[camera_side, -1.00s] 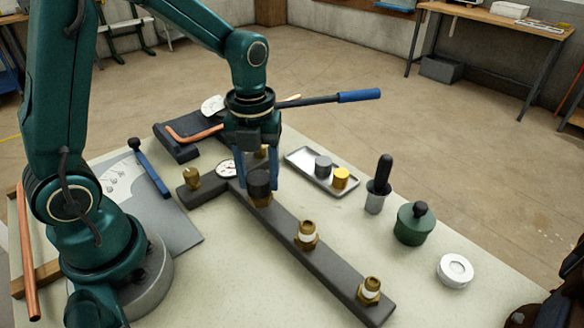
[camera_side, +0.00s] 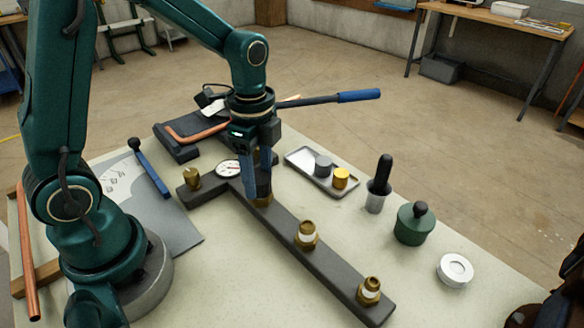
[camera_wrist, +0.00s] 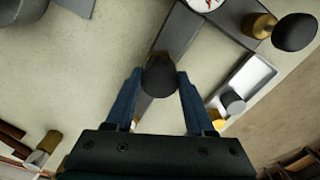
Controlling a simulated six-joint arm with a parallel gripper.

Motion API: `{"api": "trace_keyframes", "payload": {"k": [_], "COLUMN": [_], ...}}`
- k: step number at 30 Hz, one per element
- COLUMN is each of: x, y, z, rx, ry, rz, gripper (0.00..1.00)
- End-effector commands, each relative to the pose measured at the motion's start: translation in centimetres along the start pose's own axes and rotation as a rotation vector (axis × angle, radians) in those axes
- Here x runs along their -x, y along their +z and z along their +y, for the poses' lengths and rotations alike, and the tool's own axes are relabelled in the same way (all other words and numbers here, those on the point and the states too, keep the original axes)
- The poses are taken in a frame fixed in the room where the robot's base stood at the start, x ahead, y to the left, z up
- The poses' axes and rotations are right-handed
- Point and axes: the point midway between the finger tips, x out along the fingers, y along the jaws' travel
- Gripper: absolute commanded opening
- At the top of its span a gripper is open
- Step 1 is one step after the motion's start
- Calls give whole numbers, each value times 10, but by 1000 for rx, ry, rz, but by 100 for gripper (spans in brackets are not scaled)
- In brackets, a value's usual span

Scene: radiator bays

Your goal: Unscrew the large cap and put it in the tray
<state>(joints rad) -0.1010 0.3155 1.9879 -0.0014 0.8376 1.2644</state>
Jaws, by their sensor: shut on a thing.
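My gripper (camera_side: 257,192) points straight down over the dark manifold bar (camera_side: 328,262). It is shut on the large dark cap (camera_wrist: 159,78), one blue finger on each side. The cap sits at a brass fitting (camera_side: 263,202) on the bar; whether it is still threaded there cannot be told. In the side view the fingers hide most of the cap. The grey metal tray (camera_side: 301,159) lies to the right behind the bar. It holds a grey cap (camera_side: 323,166) and a yellow cap (camera_side: 341,178), with bare room at its left end.
Two open brass fittings (camera_side: 306,235) (camera_side: 369,291) stand along the bar. A gauge (camera_side: 228,168) and a brass fitting (camera_side: 194,180) are left of my gripper. A black-handled brush (camera_side: 379,184), green can (camera_side: 415,223) and white roll (camera_side: 455,270) stand right. A blue-handled lever (camera_side: 357,96) sticks out behind.

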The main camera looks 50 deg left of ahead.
Motion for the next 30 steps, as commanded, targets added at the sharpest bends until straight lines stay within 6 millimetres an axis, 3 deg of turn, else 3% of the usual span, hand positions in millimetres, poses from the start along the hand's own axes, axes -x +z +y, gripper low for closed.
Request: {"api": "trace_keyframes", "payload": {"k": [26, 30], "x": [1, 3], "y": [0, 0], "z": [0, 0], "rx": [1226, 1212], "ry": [-1, -2], "rz": [-1, 1], "gripper": [0, 0]}}
